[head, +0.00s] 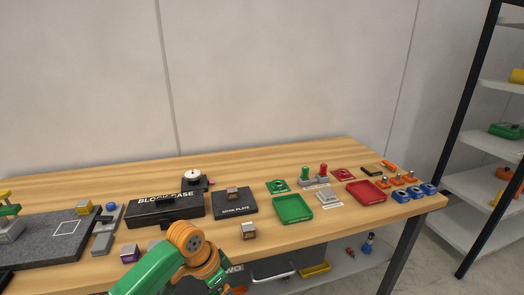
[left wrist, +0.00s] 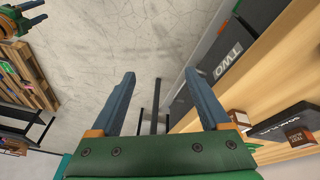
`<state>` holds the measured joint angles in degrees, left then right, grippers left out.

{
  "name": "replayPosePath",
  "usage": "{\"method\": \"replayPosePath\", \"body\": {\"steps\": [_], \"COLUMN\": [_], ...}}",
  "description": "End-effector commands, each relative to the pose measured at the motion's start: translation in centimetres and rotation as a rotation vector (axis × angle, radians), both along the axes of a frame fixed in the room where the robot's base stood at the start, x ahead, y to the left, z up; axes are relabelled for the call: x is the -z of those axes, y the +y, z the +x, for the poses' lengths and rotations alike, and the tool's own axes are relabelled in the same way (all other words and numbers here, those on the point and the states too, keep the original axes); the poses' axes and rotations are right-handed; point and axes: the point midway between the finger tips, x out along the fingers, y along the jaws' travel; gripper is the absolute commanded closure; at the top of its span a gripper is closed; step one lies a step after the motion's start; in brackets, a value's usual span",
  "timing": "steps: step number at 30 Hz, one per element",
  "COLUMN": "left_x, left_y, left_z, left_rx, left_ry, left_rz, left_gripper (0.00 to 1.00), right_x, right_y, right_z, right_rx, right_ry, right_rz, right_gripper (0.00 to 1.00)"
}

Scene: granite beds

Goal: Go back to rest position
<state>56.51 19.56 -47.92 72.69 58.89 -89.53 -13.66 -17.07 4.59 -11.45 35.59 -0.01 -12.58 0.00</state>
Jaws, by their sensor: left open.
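My left arm shows at the bottom of the head view, green and orange, in front of the table's near edge. In the left wrist view my left gripper (left wrist: 160,95) is open. Its two blue-grey fingers stand wide apart with nothing between them. They point over the grey floor beside the wooden table (left wrist: 275,75). The left gripper's fingers cannot be made out in the head view.
The wooden table (head: 300,162) holds a black case (head: 165,210), a dark plate (head: 234,203), a green tray (head: 293,209), a red tray (head: 367,192) and a small block (head: 249,231) near its front edge. A grey granite slab (head: 45,250) lies left. A shelf rack (head: 484,190) stands right.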

Motion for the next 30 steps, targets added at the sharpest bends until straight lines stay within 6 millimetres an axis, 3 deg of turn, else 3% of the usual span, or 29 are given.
{"method": "replayPosePath", "body": {"steps": [5, 8, 11, 12, 14, 16, 18, 21, 24, 27, 30], "left_x": [8.7, 15.4, 22.3, 24.8, 28.0, 31.0, 33.0, 34.6, 35.2, 35.3, 35.3], "left_y": [0.9, 2.7, 5.1, 6.1, 7.4, 8.8, 9.8, 10.5, 10.9, 10.9, 10.9], "left_z": [-0.1, -2.2, -6.9, -9.2, -13.3, -18.5, -23.8, -30.3, -34.5, -36.4, -36.7], "left_rx": [-0.239, -0.395, -0.534, -0.576, -0.623, -0.657, -0.675, -0.681, -0.677, -0.672, -0.672], "left_ry": [0.006, 0.011, 0.02, 0.024, 0.034, 0.049, 0.068, 0.093, 0.111, 0.12, 0.119], "left_rz": [-0.062, -0.057, -0.014, 0.009, 0.047, 0.093, 0.132, 0.169, 0.189, 0.195, 0.196], "left_gripper": [0.2, 0.2, 0.2, 0.2, 0.2, 0.2, 0.2, 0.2, 0.2, 0.2, 0.2], "right_x": [0.0, 0.0, 0.0, 0.0, 0.0, 0.0, 0.0, 0.0, 0.0, 0.0, 0.0], "right_y": [0.0, 0.0, 0.0, 0.0, 0.0, 0.0, 0.0, 0.0, 0.0, 0.0, 0.0], "right_z": [-0.1, -0.1, -0.1, -0.1, -0.1, -0.1, -0.2, -0.2, -0.2, -0.2, -0.2], "right_rx": [0.0, 0.0, 0.0, 0.0, 0.0, 0.0, 0.0, 0.0, 0.0, 0.0, 0.0], "right_ry": [0.001, 0.002, 0.003, 0.003, 0.003, 0.003, 0.003, 0.004, 0.004, 0.004, 0.004], "right_rz": [0.0, 0.0, -0.001, -0.001, -0.001, -0.001, -0.001, -0.001, 0.0, 0.0, 0.0], "right_gripper": [0.5, 0.5, 0.5, 0.5, 0.5, 0.5, 0.5, 0.5, 0.5, 0.5, 0.5]}}
